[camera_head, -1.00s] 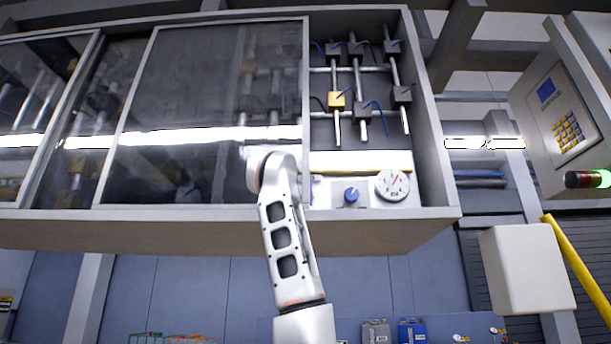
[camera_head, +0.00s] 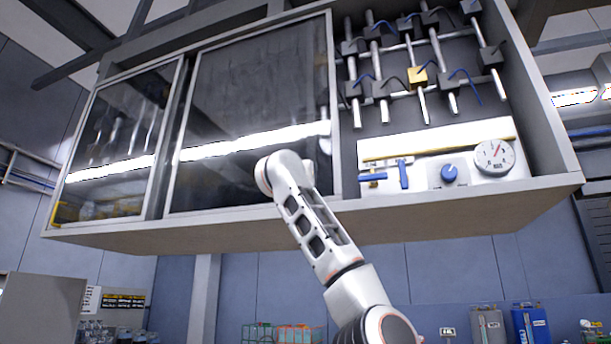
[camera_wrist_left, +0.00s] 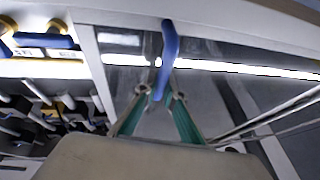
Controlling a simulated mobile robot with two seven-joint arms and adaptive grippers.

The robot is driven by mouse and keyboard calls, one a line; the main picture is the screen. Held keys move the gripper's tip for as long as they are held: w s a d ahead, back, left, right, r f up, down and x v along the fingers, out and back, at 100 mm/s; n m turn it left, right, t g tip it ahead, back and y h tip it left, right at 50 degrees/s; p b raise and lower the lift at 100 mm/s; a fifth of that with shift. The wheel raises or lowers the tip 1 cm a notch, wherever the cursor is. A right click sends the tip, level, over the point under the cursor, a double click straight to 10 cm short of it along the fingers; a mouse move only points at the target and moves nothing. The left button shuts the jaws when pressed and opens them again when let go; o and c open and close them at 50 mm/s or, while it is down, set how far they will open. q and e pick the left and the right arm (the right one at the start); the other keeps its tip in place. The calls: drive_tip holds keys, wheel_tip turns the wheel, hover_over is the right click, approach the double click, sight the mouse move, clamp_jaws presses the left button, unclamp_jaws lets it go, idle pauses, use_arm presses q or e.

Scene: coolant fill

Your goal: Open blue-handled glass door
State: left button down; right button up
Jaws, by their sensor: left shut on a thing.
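The framed glass door (camera_head: 262,85) is a dark sliding panel at the front of the wall cabinet. The cabinet is uncovered to the right of the door's edge. The blue handle (camera_wrist_left: 168,45) stands upright on the door frame in the left wrist view. My left gripper (camera_wrist_left: 160,96) has its green fingers closed around the lower part of this handle. In the head view my arm reaches up to the door's lower right part and hides the handle and the fingers. My right gripper is in neither view.
The cabinet's uncovered right side holds pipes with several valve blocks, one yellow (camera_head: 418,77), a blue T-shaped part (camera_head: 403,173), a blue knob (camera_head: 449,173) and a round gauge (camera_head: 494,157). A second glass panel (camera_head: 115,145) is at the left. The cabinet's bottom edge juts above my arm.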

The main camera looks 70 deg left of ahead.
use_arm(q)
drive_tip(key=c, duration=2.1)
unclamp_jaws()
drive_tip(key=v, duration=1.2)
